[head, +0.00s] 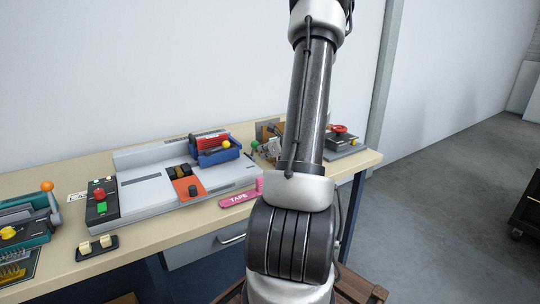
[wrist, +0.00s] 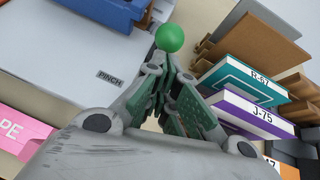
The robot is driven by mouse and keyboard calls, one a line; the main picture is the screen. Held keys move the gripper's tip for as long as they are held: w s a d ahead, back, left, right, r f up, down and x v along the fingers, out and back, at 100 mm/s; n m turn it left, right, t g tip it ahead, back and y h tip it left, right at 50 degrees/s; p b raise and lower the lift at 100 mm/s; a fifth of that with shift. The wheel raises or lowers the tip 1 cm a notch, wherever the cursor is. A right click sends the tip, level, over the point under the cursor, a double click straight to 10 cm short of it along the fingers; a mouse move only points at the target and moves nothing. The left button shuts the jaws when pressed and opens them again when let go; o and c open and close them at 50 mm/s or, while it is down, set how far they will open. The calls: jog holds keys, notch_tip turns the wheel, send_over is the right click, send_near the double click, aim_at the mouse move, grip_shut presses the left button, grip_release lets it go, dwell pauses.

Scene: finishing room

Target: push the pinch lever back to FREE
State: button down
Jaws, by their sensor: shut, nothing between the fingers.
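The pinch lever's green ball knob (wrist: 169,38) shows at the top centre of the wrist view, just past my fingertips. A grey plate marked PINCH (wrist: 109,78) lies to its left. My gripper (wrist: 166,68) is shut and empty, with its tips close to the knob; I cannot tell whether they touch. The lever's stem is mostly hidden behind the fingers. In the head view the green knob (head: 255,145) shows at the right end of the grey machine (head: 145,187), left of my arm. No FREE mark is readable.
Boxes labelled R-67 (wrist: 251,82) and J-75 (wrist: 250,112) stand right of my fingers. A pink TAPE piece (head: 238,199) lies at the bench's front. A blue tray (head: 217,155) sits on the machine. A red handwheel (head: 339,130) stands at the bench's right end.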

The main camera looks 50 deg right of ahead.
aim_at(258, 145)
jog(key=shift+w+r, duration=0.15)
dwell(0.3)
jog(key=shift+w+r+g, duration=0.15)
jog(key=shift+r+g, duration=0.05)
jog(key=shift+g, duration=0.2)
jog(key=shift+w+d+r+g, duration=0.1)
jog(key=shift+w+r+g, duration=0.1)
jog(key=shift+g, duration=0.1)
jog(key=shift+w+d+r+g, duration=0.1)
jog(key=shift+w+r+g, duration=0.55)
jog(key=shift+w+g, duration=0.15)
jog(key=shift+w+d+r, duration=0.2)
jog(key=shift+w+r, duration=0.2)
jog(key=shift+w, duration=0.25)
jog(key=shift+w+d+r, duration=0.2)
jog(key=shift+w+r, duration=0.15)
jog(key=shift+w, duration=0.3)
jog(key=shift+w+d+r, duration=0.15)
jog(key=shift+w+d, duration=0.1)
jog(key=shift+w, duration=0.6)
jog(key=shift+w+d+r, duration=0.15)
jog(key=shift+w+d, duration=0.05)
jog(key=shift+w, duration=0.8)
jog(key=shift+s, duration=0.1)
